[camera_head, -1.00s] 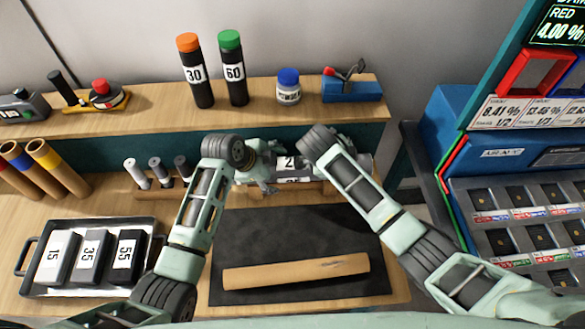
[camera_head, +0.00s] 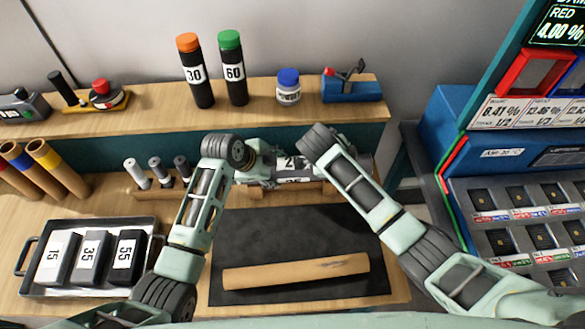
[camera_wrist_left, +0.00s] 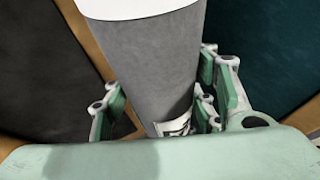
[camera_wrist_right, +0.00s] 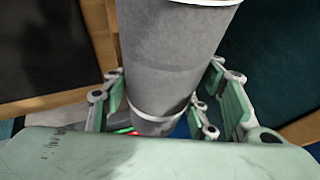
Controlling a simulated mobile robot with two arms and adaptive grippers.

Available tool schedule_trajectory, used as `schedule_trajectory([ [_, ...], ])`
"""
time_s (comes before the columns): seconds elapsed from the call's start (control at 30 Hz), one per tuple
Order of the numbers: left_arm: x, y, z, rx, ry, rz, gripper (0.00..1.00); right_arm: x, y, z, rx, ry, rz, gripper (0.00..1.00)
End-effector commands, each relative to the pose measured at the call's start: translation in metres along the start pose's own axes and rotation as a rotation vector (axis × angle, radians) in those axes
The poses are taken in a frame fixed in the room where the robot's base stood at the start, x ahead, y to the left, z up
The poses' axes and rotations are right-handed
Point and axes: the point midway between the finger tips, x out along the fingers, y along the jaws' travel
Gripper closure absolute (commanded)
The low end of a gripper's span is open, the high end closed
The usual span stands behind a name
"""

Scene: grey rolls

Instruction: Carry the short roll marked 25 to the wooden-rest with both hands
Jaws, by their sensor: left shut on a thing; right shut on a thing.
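The short grey roll (camera_head: 263,160) lies level across the middle of the head view, its white label (camera_head: 293,165) partly showing a 2. My left gripper (camera_head: 256,172) is shut around its left part; the left wrist view shows grey roll (camera_wrist_left: 150,65) between the fingers. My right gripper (camera_wrist_right: 170,95) is shut around the right part of the roll (camera_wrist_right: 170,50); in the head view my right arm hides most of it. The wooden-rest (camera_head: 312,188) shows just below the roll, partly hidden. I cannot tell whether roll and rest touch.
A dark mat (camera_head: 290,235) in front holds a long wooden rod (camera_head: 297,271). A tray (camera_head: 90,292) with marked blocks is at left, with a holder of small rolls (camera_head: 150,190) behind. A raised shelf (camera_head: 255,112) with bottles runs along the back.

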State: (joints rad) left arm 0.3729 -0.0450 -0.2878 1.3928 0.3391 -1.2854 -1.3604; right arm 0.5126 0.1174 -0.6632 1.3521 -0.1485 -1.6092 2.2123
Motion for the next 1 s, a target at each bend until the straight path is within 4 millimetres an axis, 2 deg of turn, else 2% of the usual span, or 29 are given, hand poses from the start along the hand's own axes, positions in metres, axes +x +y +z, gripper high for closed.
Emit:
schedule_trajectory([
  [0.37,-0.005,-0.003,-0.002,0.003,0.0,-0.001,0.97,-0.005,-0.002,-0.001,0.003,-0.002,0.0,0.97],
  [0.8,-0.038,-0.018,-0.016,0.003,0.001,-0.001,0.97,-0.038,-0.018,-0.015,0.003,-0.001,-0.001,0.97],
  [1.0,-0.044,-0.02,-0.019,0.002,0.001,-0.001,0.97,-0.044,-0.021,-0.018,0.003,-0.001,-0.001,0.97],
])
